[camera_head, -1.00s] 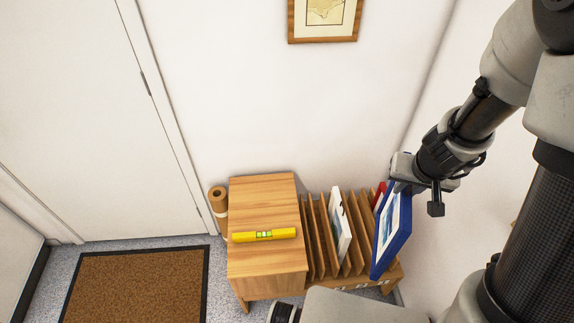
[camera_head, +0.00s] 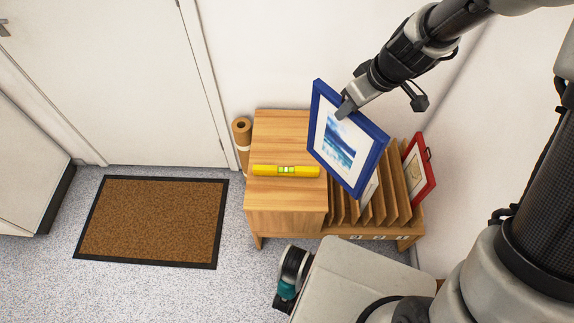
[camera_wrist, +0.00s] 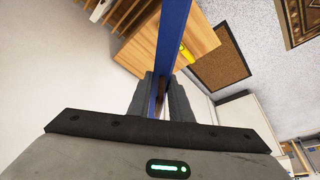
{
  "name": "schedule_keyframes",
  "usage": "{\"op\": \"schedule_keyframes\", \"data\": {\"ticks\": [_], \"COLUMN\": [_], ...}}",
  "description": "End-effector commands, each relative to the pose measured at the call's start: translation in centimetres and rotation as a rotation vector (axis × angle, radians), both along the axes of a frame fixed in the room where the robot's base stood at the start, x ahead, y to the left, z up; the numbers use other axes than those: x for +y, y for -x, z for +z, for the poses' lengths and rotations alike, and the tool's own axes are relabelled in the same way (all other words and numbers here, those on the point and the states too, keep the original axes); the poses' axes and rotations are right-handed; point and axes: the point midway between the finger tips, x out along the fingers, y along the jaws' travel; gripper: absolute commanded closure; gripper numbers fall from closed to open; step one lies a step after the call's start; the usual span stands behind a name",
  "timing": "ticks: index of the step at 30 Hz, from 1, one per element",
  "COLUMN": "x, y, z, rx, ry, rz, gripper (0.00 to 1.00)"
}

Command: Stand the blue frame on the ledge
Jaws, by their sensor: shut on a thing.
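The blue frame (camera_head: 373,165) holds a blue seascape print and hangs tilted in the air in the head view, in front of the rack. My gripper (camera_head: 343,108) is shut on its upper edge. In the wrist view the blue frame (camera_wrist: 172,40) is seen edge-on between the two fingers of my gripper (camera_wrist: 165,95). I cannot make out which surface is the ledge.
A wooden cabinet (camera_head: 280,133) bears a yellow level (camera_head: 286,171). The slotted rack (camera_head: 396,205) beside it holds a red frame (camera_head: 419,172) and a partly hidden white one. A brown roll (camera_head: 241,135) stands left; a doormat (camera_head: 150,220) lies on the floor.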

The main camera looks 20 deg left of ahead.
Motion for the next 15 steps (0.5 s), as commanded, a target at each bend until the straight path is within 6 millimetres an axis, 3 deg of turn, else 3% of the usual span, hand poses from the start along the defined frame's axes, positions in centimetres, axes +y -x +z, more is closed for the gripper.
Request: {"op": "schedule_keyframes", "data": {"ticks": [1,6,15], "x": [1.9,6.9,12.3], "y": [0.3,2.0,4.7], "z": [-1.1,-1.9,-2.2], "rx": [-0.004,-0.003,-0.003], "ry": [-0.003,-0.003,-0.001], "rz": [0.091,0.386,0.760], "gripper": [1.00,1.00,1.00]}}
